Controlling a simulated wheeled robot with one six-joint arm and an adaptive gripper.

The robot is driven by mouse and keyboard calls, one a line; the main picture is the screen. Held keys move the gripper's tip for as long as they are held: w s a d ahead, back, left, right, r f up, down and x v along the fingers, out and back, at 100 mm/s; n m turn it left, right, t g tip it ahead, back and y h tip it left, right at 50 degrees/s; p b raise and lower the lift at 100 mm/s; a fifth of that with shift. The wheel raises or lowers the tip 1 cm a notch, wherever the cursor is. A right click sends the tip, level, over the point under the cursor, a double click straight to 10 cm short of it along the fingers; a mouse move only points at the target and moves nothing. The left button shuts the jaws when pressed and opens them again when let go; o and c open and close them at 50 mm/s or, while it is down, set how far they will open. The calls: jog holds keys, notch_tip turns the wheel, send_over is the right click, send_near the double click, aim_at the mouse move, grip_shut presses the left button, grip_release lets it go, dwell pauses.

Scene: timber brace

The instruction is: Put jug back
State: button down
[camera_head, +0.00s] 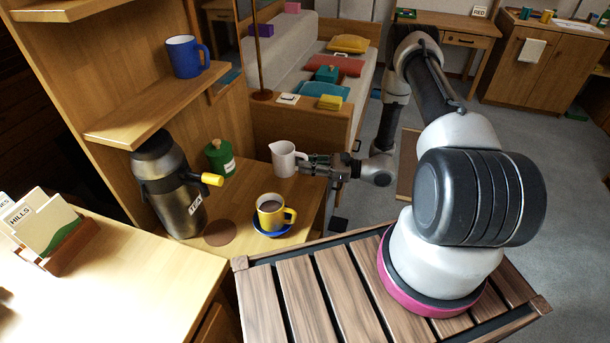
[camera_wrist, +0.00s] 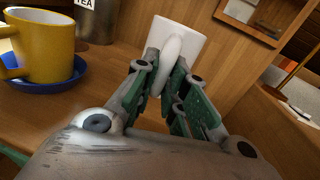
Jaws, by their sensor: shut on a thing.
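The white jug (camera_head: 283,158) is at the back right of the small wooden table, beside the green canister. My gripper (camera_head: 310,163) reaches it from the right and is shut on its handle. In the wrist view the jug (camera_wrist: 180,40) sits just beyond my fingertips (camera_wrist: 168,88), with its handle between them. The jug looks upright in the head view. I cannot tell whether its base rests on the table or is slightly above it.
A yellow cup (camera_head: 270,209) with dark drink stands on a blue saucer (camera_head: 271,230) in front of the jug. A steel TEA urn (camera_head: 175,190), a green canister (camera_head: 218,158) and a brown round mat (camera_head: 219,233) are to the left. A blue mug (camera_head: 184,57) is on the shelf.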

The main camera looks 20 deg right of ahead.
jog(key=shift+f, duration=2.2)
jog(key=shift+f, duration=0.1)
jog(key=c, duration=1.5)
grip_release()
jog(key=shift+o, duration=0.2)
